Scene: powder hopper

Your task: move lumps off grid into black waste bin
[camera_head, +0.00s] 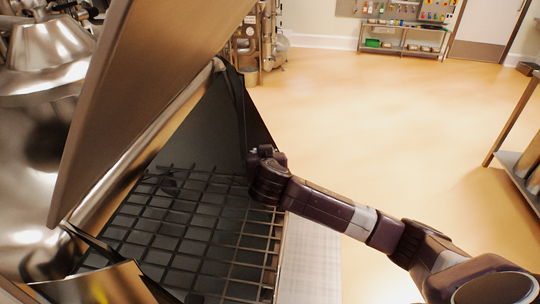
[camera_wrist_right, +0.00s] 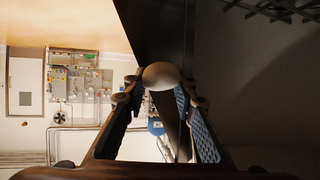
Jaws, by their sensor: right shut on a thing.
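The dark metal grid (camera_head: 203,229) spans the open hopper in the head view, and part of it shows at the top right of the wrist view (camera_wrist_right: 275,10). My right gripper (camera_head: 262,153) is over the far right edge of the grid, beside the black hopper wall. No black waste bin or left gripper shows.
A large raised lid (camera_head: 145,85) stands at the grid's left, near shiny steel equipment (camera_head: 48,60). The black sheet wall (camera_head: 205,125) rises at the grid's far end. A table (camera_head: 522,130) is at the right edge. Open floor lies behind and to the right.

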